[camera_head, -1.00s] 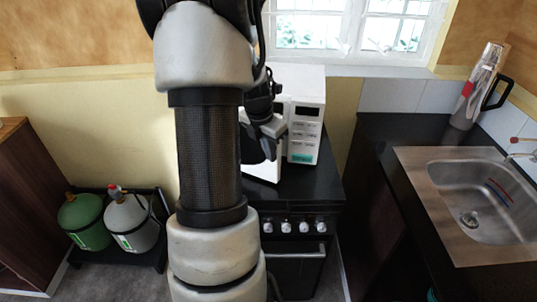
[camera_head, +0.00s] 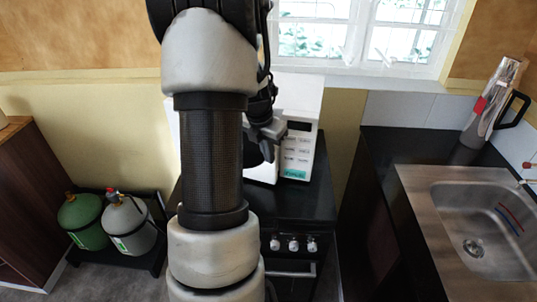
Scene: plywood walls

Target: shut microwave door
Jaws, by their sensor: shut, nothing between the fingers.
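The white microwave (camera_head: 302,97) stands on the black stove top below the window. Its control panel (camera_head: 297,153), with a dark display and several buttons, faces me. My gripper (camera_head: 266,151) is shut and empty, just left of the panel at the microwave's front. I cannot tell whether it touches the microwave. My arm hides most of the microwave's left side. A white edge (camera_head: 172,117) shows left of my arm and may be the microwave door, but its angle is hidden.
The black stove (camera_head: 310,207) has several knobs along its front. A steel sink (camera_head: 480,215) and a flask (camera_head: 489,108) are on the dark counter at right. Two gas cylinders (camera_head: 105,222) stand on a low rack at left, beside a brown cabinet (camera_head: 25,195).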

